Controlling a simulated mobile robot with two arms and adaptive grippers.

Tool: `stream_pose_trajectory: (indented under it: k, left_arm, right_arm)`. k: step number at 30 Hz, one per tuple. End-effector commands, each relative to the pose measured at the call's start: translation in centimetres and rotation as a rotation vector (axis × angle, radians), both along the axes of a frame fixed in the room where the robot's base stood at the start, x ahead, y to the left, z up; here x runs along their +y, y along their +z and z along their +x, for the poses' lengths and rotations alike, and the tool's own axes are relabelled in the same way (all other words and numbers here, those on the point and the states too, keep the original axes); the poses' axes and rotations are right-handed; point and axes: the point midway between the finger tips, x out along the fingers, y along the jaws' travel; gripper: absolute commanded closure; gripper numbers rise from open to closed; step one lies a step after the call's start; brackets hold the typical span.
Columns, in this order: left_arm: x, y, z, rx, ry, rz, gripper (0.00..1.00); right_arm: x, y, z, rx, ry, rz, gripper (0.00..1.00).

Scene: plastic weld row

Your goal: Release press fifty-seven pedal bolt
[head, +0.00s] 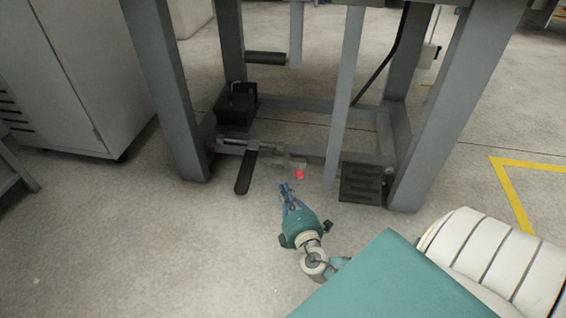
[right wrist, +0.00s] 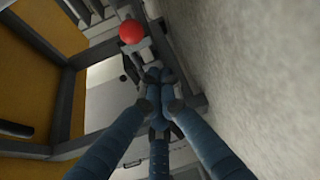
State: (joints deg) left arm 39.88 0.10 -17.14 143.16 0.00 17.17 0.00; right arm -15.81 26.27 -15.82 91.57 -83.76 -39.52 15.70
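A red ball knob (head: 299,174) sits low on the front of the grey press frame, by a small grey bracket (head: 297,162); I take it as the pedal bolt's knob. The red knob (right wrist: 132,33) also shows at the top of the right wrist view. My right gripper (head: 284,187) is low over the floor, just in front and left of the knob, apart from it. In the right wrist view its blue fingers (right wrist: 158,76) come together at the tips, with nothing seen between them. A black ribbed pedal (head: 362,183) is right of the knob. My left gripper is out of view.
A black lever pad (head: 244,172) sticks out left of the gripper. Grey press legs (head: 172,95) stand on both sides, with a slanting grey bar (head: 345,95) between them. A pale cabinet (head: 70,80) stands left. The floor in front is clear.

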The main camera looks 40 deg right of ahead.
Motion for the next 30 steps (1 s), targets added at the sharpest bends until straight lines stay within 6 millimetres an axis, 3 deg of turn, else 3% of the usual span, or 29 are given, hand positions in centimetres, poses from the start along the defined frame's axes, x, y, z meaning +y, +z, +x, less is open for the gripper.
stream_pose_trajectory:
  k: [3, 9, 27, 30]
  left_arm:
    - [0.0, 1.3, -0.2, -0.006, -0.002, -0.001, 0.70]
    - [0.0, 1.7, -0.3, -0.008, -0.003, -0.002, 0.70]
    - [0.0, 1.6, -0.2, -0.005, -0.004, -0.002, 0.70]
    - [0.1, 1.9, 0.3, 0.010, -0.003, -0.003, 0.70]
  right_arm:
    - [0.9, 0.5, -2.0, 0.003, 0.001, 0.001, 1.00]
    - [1.6, 0.5, -3.5, 0.000, 0.002, 0.000, 1.00]
    - [1.7, 0.4, -3.7, 0.000, 0.002, 0.001, 1.00]
    - [2.4, 0.9, -3.4, 0.005, 0.015, 0.030, 1.00]
